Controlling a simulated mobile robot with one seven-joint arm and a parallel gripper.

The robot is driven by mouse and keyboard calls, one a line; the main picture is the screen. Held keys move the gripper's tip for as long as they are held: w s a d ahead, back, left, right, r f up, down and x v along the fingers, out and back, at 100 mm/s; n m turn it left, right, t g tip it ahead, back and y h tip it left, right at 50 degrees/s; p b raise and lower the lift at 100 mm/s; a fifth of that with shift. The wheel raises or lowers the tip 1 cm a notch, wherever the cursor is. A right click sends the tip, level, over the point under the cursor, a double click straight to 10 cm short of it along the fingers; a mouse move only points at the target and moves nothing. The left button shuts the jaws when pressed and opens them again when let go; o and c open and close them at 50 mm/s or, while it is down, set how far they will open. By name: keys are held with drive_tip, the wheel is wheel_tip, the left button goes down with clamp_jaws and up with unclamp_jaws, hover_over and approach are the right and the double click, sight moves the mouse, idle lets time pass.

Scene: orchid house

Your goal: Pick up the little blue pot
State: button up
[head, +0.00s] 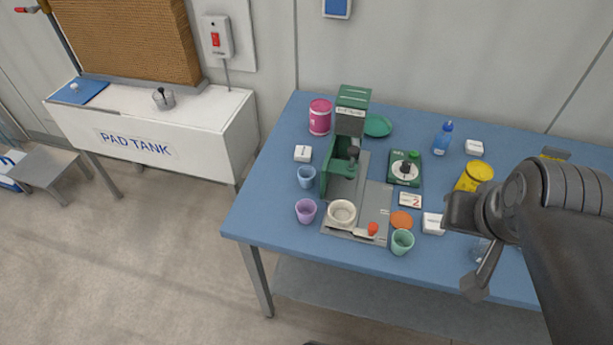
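The little blue pot (306,177) is a light blue cup. It stands upright on the blue table (268,205), left of the green machine (352,110). My gripper (478,284) hangs over the table's front right part, pointing down, well to the right of the blue pot and apart from it. Its fingers are dark and seen partly side-on, so their opening is unclear. I see nothing held in it.
A purple pot (306,211) stands just in front of the blue pot, and a white block (303,153) lies behind it. A cream bowl (342,213) and a mint pot (402,242) stand to the right. The table's left front corner is clear.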

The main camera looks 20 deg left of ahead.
drive_tip(key=shift+o, duration=0.3)
drive_tip(key=o, duration=0.7)
